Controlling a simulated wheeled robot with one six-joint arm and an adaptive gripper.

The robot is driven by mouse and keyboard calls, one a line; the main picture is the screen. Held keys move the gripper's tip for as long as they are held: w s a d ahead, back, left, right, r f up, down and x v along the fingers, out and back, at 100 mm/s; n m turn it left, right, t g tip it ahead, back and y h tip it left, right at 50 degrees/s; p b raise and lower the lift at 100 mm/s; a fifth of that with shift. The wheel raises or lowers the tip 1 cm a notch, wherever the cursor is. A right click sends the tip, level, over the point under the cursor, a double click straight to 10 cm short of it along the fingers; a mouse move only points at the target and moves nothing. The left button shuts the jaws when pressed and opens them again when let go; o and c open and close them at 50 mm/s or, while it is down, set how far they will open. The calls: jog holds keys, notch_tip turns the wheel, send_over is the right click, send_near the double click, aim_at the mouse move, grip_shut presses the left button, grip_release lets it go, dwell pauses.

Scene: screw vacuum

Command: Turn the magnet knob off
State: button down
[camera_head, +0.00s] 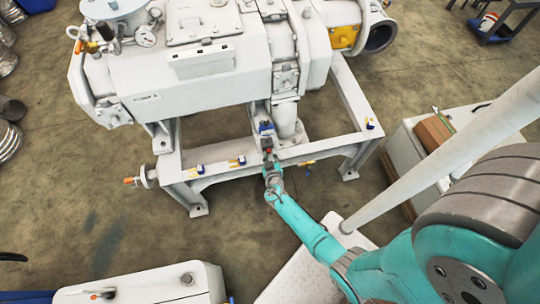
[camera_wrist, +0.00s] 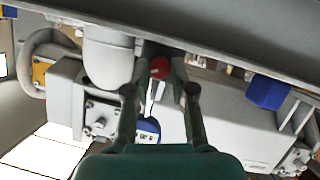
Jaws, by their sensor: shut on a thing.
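The magnet knob, a small round red piece (camera_wrist: 160,67), shows between the tips of my two fingers in the wrist view. My gripper (camera_wrist: 160,85) is shut on it, with the fingers at either side. In the head view my gripper (camera_head: 270,165) reaches the front beam of the machine's frame, and a bit of red (camera_head: 268,150) shows at its tip. A blue part (camera_head: 265,128) sits just beyond it. Which way the knob is turned cannot be told.
The large white vacuum machine (camera_head: 200,80) stands on a grey frame (camera_head: 215,172) behind the knob. Several blue-and-yellow pieces sit along the beam, one at the left (camera_head: 200,169). A white cabinet (camera_head: 408,155) stands at the right. Open floor (camera_head: 95,215) lies at the left.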

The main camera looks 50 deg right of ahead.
jog(key=shift+a+n+g+h, duration=0.1)
jog(key=shift+n+g+h, duration=0.2)
jog(key=shift+n+h, duration=0.45)
jog(key=c, duration=1)
grip_release()
jog(key=shift+a, duration=0.1)
jog(key=shift+v, duration=3.9)
jog(key=shift+r, duration=0.1)
